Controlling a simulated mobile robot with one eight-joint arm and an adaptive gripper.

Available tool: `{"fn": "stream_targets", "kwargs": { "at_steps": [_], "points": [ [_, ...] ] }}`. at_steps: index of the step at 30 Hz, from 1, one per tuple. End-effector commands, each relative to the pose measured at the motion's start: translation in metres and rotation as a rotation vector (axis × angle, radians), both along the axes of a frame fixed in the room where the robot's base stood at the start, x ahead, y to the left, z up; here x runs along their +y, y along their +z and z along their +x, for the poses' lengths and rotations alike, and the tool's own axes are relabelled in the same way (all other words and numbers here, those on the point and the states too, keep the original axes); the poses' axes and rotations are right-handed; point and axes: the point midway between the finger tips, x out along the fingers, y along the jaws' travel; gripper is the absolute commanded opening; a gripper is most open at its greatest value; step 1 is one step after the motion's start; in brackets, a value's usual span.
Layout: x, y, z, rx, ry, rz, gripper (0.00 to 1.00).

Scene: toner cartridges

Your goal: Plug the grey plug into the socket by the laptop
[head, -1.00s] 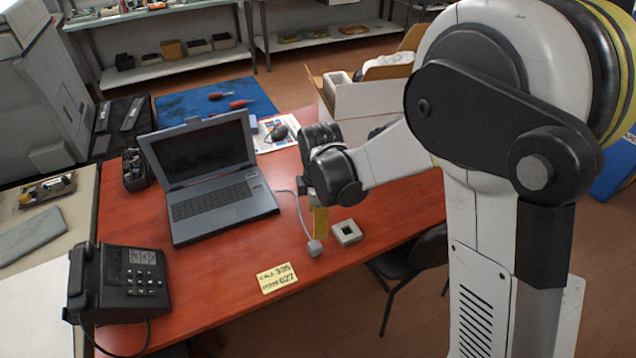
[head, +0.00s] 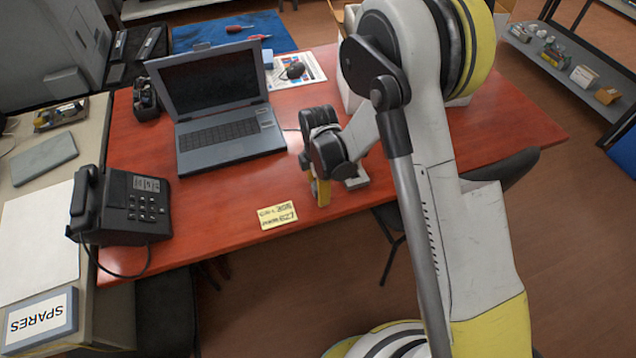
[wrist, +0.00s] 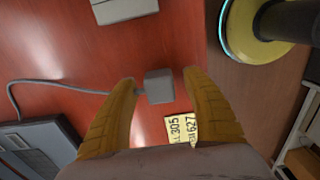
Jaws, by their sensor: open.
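The grey plug (wrist: 159,87) lies on the red table with its grey cable (wrist: 60,86) running off to the left in the wrist view. My gripper (wrist: 158,80) is open, with one yellow finger on each side of the plug; I cannot tell whether either touches it. In the head view my gripper (head: 321,192) is low over the table and hides the plug. The pale square socket (head: 358,179) is just right of it, partly covered; its edge also shows at the top of the wrist view (wrist: 124,10). The open laptop (head: 228,135) stands to the left.
A yellow note (head: 277,216) lies on the table in front of my gripper. A black telephone (head: 130,205) stands at the front left. A mouse (head: 293,71) on printed paper and a box are farther back. The table's front edge is close to the socket.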

Motion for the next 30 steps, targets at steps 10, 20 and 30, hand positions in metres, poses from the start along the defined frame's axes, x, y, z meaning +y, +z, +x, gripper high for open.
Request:
{"fn": "stream_targets", "kwargs": {
  "at_steps": [10, 20, 30],
  "points": [
    [-0.0001, -0.0041, -0.0001, 0.000, 0.000, 0.000, 0.58],
    [0.0000, -0.0041, -0.0001, 0.000, -0.001, 0.000, 0.01],
    [0.0000, -0.0029, -0.0001, 0.000, -0.001, 0.000, 0.04]
  ]
}}
